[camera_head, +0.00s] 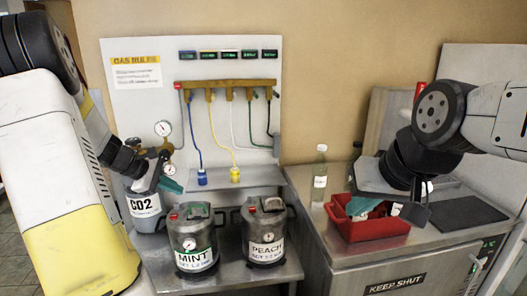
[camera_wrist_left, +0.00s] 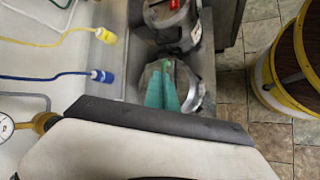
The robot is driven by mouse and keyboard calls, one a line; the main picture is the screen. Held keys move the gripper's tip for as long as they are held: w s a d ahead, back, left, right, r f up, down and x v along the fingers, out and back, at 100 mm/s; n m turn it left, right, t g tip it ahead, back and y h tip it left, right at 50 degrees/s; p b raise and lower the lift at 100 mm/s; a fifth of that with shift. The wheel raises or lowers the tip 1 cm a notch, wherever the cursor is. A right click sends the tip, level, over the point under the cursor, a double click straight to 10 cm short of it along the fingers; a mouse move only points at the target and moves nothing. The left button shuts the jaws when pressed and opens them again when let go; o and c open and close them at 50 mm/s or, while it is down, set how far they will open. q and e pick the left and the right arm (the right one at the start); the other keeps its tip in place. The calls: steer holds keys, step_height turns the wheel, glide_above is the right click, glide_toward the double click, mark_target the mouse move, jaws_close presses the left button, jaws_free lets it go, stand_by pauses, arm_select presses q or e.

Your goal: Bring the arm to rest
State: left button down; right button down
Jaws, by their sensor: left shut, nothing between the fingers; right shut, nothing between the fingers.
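My left gripper (camera_head: 172,184) comes in from the left, above and beside the grey CO2 cylinder (camera_head: 142,204). Its teal fingers are together and empty; they also show in the left wrist view (camera_wrist_left: 162,88), in front of a metal keg (camera_wrist_left: 190,75). My right gripper (camera_head: 416,212) hangs down at the right, dark and shut, by the red bin (camera_head: 372,231). The MINT keg (camera_head: 196,241) and the PEACH keg (camera_head: 265,232) stand upright on the steel bench, apart from both grippers.
A gas board (camera_head: 130,95) with coloured hoses stands behind the kegs; blue (camera_head: 202,178) and yellow (camera_head: 235,175) connectors hang low. A clear bottle (camera_head: 320,178) stands on the right counter. A black mat (camera_head: 468,209) lies right of the bin. A wooden barrel (camera_wrist_left: 268,80) stands on the tiled floor.

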arm_select(q)
steer(key=s+d+r+m+g+y, duration=0.2)
steer(key=s+d+r+m, duration=0.8)
steer(key=d, duration=0.4)
steer(key=s+d+r+m+t+y, duration=0.1)
steer(key=s+d+m, duration=0.1)
steer(key=s, duration=0.5)
steer(key=s+d+r+m+t, duration=0.1)
steer(key=s+d+r+m, duration=0.1)
steer(key=s+m, duration=0.3)
steer(key=shift+s+d+y, duration=0.2)
steer(key=shift+s+y, duration=0.2)
steer(key=shift+s, duration=0.5)
